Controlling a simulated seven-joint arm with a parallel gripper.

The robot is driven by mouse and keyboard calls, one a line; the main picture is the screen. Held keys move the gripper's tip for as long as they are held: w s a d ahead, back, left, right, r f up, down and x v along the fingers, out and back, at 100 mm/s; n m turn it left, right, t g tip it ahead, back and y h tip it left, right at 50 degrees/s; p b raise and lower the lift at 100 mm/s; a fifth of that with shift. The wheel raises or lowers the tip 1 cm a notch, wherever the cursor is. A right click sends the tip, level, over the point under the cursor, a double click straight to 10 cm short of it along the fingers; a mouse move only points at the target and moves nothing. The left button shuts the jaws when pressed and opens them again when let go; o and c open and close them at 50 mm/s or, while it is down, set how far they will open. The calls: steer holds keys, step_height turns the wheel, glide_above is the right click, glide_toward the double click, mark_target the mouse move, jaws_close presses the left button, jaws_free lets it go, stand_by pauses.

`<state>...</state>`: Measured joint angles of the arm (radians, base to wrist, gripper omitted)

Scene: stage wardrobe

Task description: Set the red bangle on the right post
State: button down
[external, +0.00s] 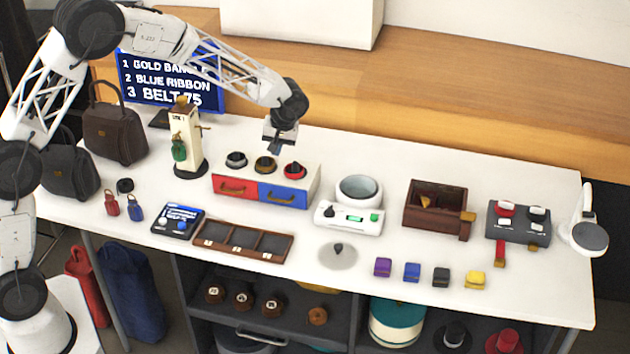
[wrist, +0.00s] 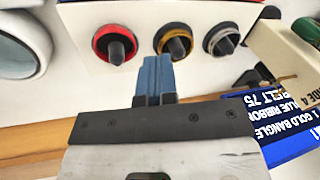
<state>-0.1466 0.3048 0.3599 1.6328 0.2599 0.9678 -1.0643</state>
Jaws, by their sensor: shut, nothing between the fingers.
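The red bangle (external: 294,170) lies around the dark right post on top of a white box with a red and a blue drawer. In the wrist view the red bangle (wrist: 99,43) is at the upper left, with the dark post (wrist: 117,50) standing through it. A gold bangle (external: 265,163) is around the middle post and a grey one (external: 236,159) around the left post. My gripper (external: 281,148) is above the back of the box, apart from the bangles. Its blue fingers (wrist: 152,75) are closed together and empty.
A beige stand (external: 187,140) with a green item is left of the box. A white bowl (external: 359,192) and a white levelling device (external: 348,217) are to the right. A blue sign (external: 170,80) stands behind.

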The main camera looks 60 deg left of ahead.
steer(key=s+f+m+y, duration=0.5)
steer(key=s+m+y, duration=0.2)
steer(key=m, duration=0.4)
steer(key=s+d+f+m+t+y, duration=0.1)
steer(key=d+m+t, duration=0.6)
steer(key=m, duration=0.7)
steer(key=s+d+f+m+t+y, duration=0.1)
steer(key=d+m+t, duration=0.6)
steer(key=m, duration=0.7)
steer(key=shift+f+m+t+y, duration=0.3)
steer(key=shift+f+t+y, duration=0.15)
steer(key=shift+f, duration=0.3)
steer(key=shift+a, duration=0.1)
steer(key=shift+x, duration=7)
